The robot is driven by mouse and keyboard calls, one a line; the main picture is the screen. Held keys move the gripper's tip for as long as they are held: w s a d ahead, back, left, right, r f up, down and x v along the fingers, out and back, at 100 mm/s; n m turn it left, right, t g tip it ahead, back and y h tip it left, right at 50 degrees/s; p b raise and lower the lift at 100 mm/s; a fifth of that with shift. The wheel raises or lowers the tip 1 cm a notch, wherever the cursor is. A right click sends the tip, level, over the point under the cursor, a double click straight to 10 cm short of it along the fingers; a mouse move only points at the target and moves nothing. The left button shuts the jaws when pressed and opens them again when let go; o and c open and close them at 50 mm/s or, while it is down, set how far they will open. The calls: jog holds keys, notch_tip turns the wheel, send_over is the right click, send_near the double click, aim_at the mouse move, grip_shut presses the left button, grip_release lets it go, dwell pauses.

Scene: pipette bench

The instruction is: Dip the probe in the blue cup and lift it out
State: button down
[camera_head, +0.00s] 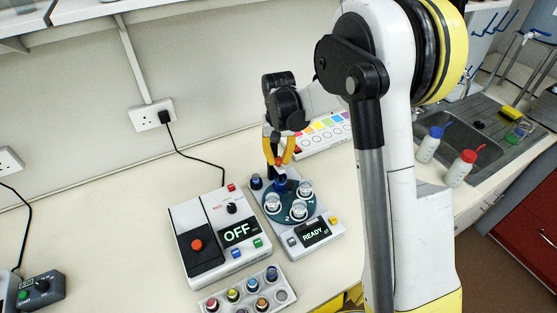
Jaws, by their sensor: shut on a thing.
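A blue cup (281,183) sits at the back of the plate, just below the fingertips. I cannot tell whether the probe's lower end is inside the cup or above it. Several clear cups (298,210) stand on the same plate, in front and to the right.
A grey device reading OFF (207,215) stands to the left. A rack of coloured caps (262,300) is in front. A colour chart (325,130) lies behind. Blue-capped (430,143) and red-capped (459,167) bottles stand right, by the sink (470,125).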

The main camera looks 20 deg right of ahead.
notch_tip(320, 180, up, 5)
jog(key=shift+f+p, duration=0.1)
jog(key=shift+p, duration=0.7)
jog(key=c, duration=1.2)
grip_release()
notch_tip(320, 180, up, 12)
jog(key=shift+f, duration=0.1)
jog(key=s+f+t+b, duration=0.2)
jog(key=s+f+b, duration=0.1)
jog(key=s, duration=0.5)
jog(key=s+f+n+t+b, duration=0.1)
jog(key=s+f+b, duration=0.3)
jog(key=s, duration=0.4)
jog(key=s+f+n+t+b, duration=0.1)
jog(key=s+f+t+b, duration=0.3)
jog(key=s+b, duration=0.2)
jog(key=shift+s+f, duration=0.15)
jog(key=shift+s, duration=1.1)
